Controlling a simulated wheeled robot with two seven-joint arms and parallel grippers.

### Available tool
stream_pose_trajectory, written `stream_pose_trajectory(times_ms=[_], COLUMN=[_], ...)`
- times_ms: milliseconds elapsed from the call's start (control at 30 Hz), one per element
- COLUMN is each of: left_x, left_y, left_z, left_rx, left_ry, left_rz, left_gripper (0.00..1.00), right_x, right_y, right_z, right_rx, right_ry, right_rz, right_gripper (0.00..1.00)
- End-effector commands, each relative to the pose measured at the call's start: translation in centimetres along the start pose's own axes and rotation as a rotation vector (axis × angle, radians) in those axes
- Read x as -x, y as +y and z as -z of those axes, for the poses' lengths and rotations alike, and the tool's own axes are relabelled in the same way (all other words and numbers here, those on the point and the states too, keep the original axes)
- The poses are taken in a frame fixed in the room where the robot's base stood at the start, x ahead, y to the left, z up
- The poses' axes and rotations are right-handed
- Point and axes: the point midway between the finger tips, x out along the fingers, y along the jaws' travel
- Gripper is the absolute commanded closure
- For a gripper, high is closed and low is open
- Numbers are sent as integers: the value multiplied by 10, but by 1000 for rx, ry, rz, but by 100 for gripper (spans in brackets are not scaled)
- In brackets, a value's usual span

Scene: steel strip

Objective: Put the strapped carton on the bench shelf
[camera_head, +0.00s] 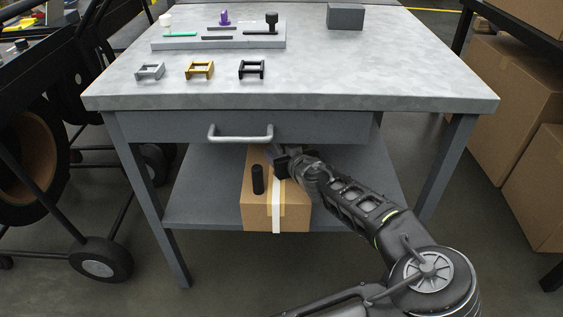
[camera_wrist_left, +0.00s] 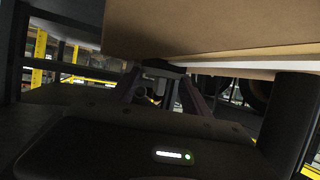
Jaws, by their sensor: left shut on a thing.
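The strapped carton (camera_head: 258,214) is a brown box with a white strap down its front. It is at the lower bench shelf (camera_head: 205,205), under the drawer, with its front face at about the shelf's front edge. I cannot tell whether its underside touches the shelf. A black upright post (camera_head: 258,180) stands on its top. My left gripper (camera_head: 281,164) is shut at the carton's top, behind the post; its exact grip is hidden. In the left wrist view, the carton (camera_wrist_left: 210,25) fills the top, with the gripper fingers (camera_wrist_left: 158,92) beside it. My right gripper is not in view.
The grey bench top (camera_head: 330,75) and drawer handle (camera_head: 240,134) are above the shelf. A fixture plate (camera_head: 165,44), several small brackets and a grey block (camera_head: 345,16) lie on top. A wheeled cart (camera_head: 100,262) stands left; large cartons (camera_head: 505,95) stand right. Shelf room shows left of the carton.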

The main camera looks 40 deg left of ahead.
Motion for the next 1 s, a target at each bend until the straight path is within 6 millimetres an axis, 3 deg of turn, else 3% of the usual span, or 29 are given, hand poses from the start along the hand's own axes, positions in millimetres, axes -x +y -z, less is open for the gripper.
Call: stream_pose_trajectory(times_ms=[233, 600, 633, 867, 1000], left_x=[-12, -13, -13, -13, -13], left_y=[0, 0, -1, -1, -1], left_z=[-27, -30, -32, -31, -31], left_rx=[-1, 0, -1, -1, -1], left_ry=[2, 1, -1, -1, -1], left_rz=[1, 0, 1, 1, 1], left_gripper=[100, 100, 42, 23, 22], right_x=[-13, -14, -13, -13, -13], right_y=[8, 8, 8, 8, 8], right_z=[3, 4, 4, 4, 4], right_rx=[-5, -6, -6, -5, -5], right_ry=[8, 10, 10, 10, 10], right_rz=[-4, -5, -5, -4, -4], right_gripper=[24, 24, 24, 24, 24])
